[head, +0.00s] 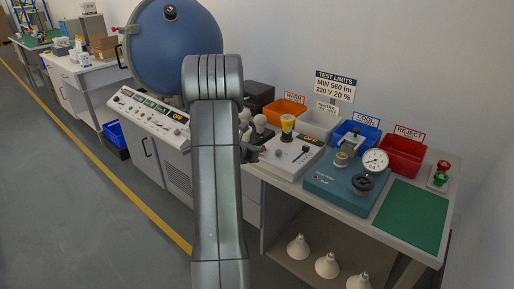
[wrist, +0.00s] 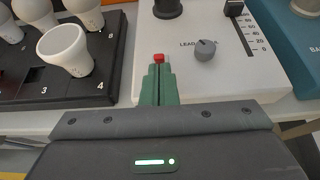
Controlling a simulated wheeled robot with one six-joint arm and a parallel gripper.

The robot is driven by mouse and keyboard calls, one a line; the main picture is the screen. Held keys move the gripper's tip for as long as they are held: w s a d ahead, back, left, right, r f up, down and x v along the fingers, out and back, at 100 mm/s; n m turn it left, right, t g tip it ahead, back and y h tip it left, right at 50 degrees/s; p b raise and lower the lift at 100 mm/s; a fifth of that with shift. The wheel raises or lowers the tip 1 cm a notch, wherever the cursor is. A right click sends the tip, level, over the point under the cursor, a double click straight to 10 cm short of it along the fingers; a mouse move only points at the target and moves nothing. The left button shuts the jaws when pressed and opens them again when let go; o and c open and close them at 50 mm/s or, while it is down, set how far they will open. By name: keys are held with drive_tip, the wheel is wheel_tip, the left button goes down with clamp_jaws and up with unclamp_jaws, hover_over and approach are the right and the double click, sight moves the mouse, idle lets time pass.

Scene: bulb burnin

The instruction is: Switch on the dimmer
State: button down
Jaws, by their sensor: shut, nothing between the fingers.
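The dimmer is a white box (head: 288,158) on the bench, seen also in the wrist view (wrist: 225,80). Its top carries a grey round knob (wrist: 205,48) and a black slider (wrist: 234,8) at the upper end of a numbered scale. A small red part (wrist: 158,58) shows right at my fingertips on the box's near left side; I cannot tell whether they touch it. My gripper (wrist: 159,68) is shut and empty, its green fingers over the box's near edge. In the head view my arm hides part of the gripper and the box's left side.
A black numbered rack (wrist: 70,90) with white bulbs stands close left of my fingers. A blue tester (head: 340,185) with a gauge stands to the right. Orange (head: 285,110), blue (head: 355,132) and red (head: 402,155) bins line the back. A green mat (head: 410,215) lies clear at the right.

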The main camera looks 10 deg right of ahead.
drive_tip(key=p, duration=0.1)
drive_tip(key=r+p, duration=0.1)
drive_tip(key=shift+w+d+r+g+y+p, duration=0.1)
drive_tip(key=shift+d+r+g+y+p, duration=0.1)
drive_tip(key=shift+r+g+y+p, duration=0.15)
drive_tip(key=y+p, duration=0.1)
drive_tip(key=p, duration=0.2)
drive_tip(key=shift+w+d+r+g, duration=0.15)
drive_tip(key=shift+g, duration=0.2)
drive_tip(key=y+p, duration=0.1)
drive_tip(key=p, duration=0.1)
drive_tip(key=g+p, duration=0.1)
drive_tip(key=p, duration=0.1)
drive_tip(key=shift+w+d+r+y, duration=0.1)
drive_tip(key=shift+w+d+y, duration=0.15)
drive_tip(key=shift+d+y, duration=0.1)
drive_tip(key=shift+w+d+f, duration=0.1)
drive_tip(key=shift+f, duration=0.1)
drive_tip(key=shift+r, duration=0.2)
drive_tip(key=shift+r+p, duration=0.7)
